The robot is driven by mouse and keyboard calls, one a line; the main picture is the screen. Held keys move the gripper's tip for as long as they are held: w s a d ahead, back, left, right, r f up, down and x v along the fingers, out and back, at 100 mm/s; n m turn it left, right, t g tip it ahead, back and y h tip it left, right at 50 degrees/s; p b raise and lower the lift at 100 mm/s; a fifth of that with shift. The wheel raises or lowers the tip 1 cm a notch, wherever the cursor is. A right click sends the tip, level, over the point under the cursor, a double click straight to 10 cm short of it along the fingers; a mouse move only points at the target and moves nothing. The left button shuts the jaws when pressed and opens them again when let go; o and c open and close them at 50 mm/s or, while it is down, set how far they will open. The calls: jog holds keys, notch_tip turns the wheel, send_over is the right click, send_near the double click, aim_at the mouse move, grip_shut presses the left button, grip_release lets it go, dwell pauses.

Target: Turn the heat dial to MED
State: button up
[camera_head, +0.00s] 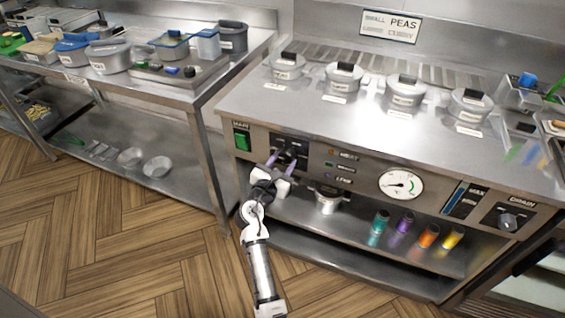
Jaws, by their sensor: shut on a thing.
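The heat dial (290,151) is a dark knob on a black plate at the left of the range's front panel. My gripper (281,158), with purple fingers, reaches up to it from below and in front. The fingers are shut on the dial, one on each side of it. The fingers and the small size hide most of the knob, its pointer and the plate's marks, so I cannot read its setting.
Left of the dial is a green MAIN switch (241,139). To the right are small lamps, a round gauge (401,184) and a DRAIN knob (509,221). Below, a shelf holds a small pot (327,201) and several coloured shakers. Lidded pots stand on top.

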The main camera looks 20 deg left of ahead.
jog(key=m+b, duration=0.2)
jog(key=m, duration=0.3)
jog(key=shift+f+m, duration=0.1)
jog(key=shift+m, duration=0.2)
jog(key=m+b, duration=0.4)
jog(key=m, duration=0.2)
jog(key=m+b, duration=0.4)
jog(key=m, duration=0.2)
jog(key=shift+m, duration=0.3)
jog(key=m+b, duration=0.3)
jog(key=m, duration=0.1)
jog(key=shift+m+y+b, duration=0.3)
jog(key=shift+m+b, duration=0.05)
jog(key=shift+m, duration=0.05)
jog(key=o, duration=1)
jog(key=shift+r, duration=0.2)
jog(key=shift+c, duration=0.2)
